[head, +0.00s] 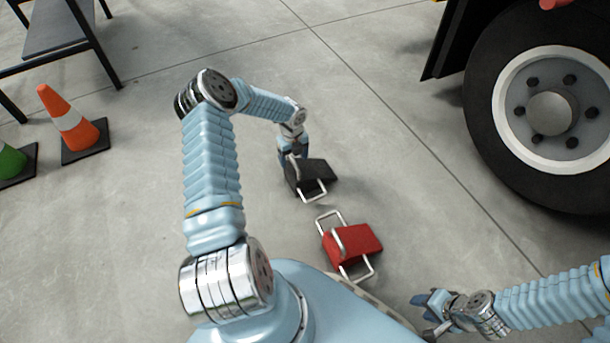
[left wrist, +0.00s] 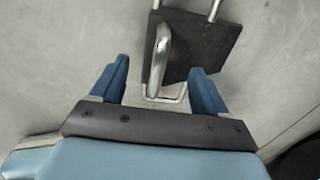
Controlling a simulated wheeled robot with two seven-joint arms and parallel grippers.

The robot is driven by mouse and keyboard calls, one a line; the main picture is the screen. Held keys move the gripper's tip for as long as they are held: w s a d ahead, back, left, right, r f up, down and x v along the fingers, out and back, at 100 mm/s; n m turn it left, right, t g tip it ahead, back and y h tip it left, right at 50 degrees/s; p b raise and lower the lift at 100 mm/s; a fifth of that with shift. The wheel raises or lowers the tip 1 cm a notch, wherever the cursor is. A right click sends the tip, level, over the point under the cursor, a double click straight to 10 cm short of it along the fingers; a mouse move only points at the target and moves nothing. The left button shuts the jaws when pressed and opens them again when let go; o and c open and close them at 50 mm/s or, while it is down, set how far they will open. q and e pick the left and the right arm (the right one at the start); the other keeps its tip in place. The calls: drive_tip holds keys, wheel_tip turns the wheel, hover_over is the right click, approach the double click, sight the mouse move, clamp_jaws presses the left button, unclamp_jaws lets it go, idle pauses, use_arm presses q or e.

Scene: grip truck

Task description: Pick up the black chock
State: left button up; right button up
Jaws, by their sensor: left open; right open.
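The black chock (head: 318,172) lies on the concrete floor in the middle of the head view, with pale metal handles. It also shows in the left wrist view (left wrist: 205,50), with a metal bar across it and a handle loop toward my gripper. My left gripper (head: 291,155) is at the chock's left end in the head view. In the left wrist view its two blue fingers (left wrist: 160,80) are apart, with the near edge of the chock and its handle between and beyond them. Contact cannot be told. My right gripper (head: 425,312) is open and empty at the lower right.
A red chock (head: 352,245) with metal handles lies just nearer than the black one. A large truck wheel (head: 550,110) stands at the right. An orange cone (head: 70,125), a green cone (head: 12,163) and a dark bench-like frame (head: 55,40) are at the left. Floor between is clear.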

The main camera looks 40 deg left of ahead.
sight(303, 176)
use_arm(q)
wheel_tip(303, 176, down, 4)
drive_tip(key=shift+s+d+f, duration=0.15)
clamp_jaws()
idle(0.4)
